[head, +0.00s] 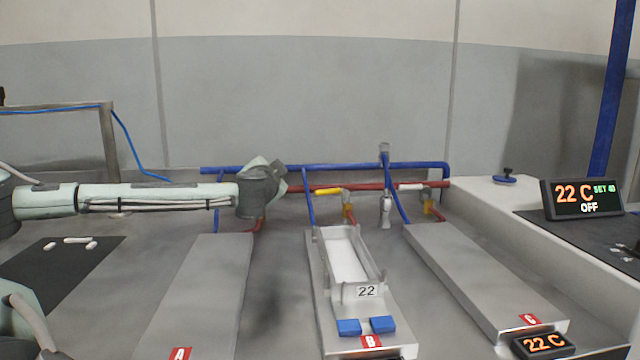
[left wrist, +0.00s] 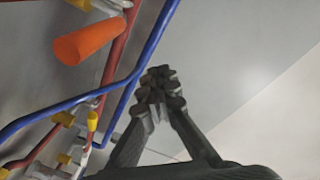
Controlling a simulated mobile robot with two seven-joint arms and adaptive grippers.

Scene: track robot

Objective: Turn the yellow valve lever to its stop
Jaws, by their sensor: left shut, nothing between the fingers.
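The yellow valve lever (head: 328,191) lies nearly level on the pipework behind bench B, pointing left from its valve. My left arm reaches in from the left, and its wrist end is left of the lever, apart from it. In the left wrist view my left gripper (left wrist: 158,88) is shut and empty, with its fingertips together. A thick orange handle (left wrist: 82,42) is at upper left there, apart from the fingers. Small yellow parts (left wrist: 65,118) show along the pipes; I cannot tell which is the lever. My right gripper is not in view.
Blue pipe (head: 330,168) and red pipe (head: 375,187) run behind the benches. A white lever (head: 411,187) sits right of the yellow one. Bench B holds a white tray (head: 382,281) and blue blocks (head: 349,327). A display (head: 581,199) stands at right, reading 22 C and OFF.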

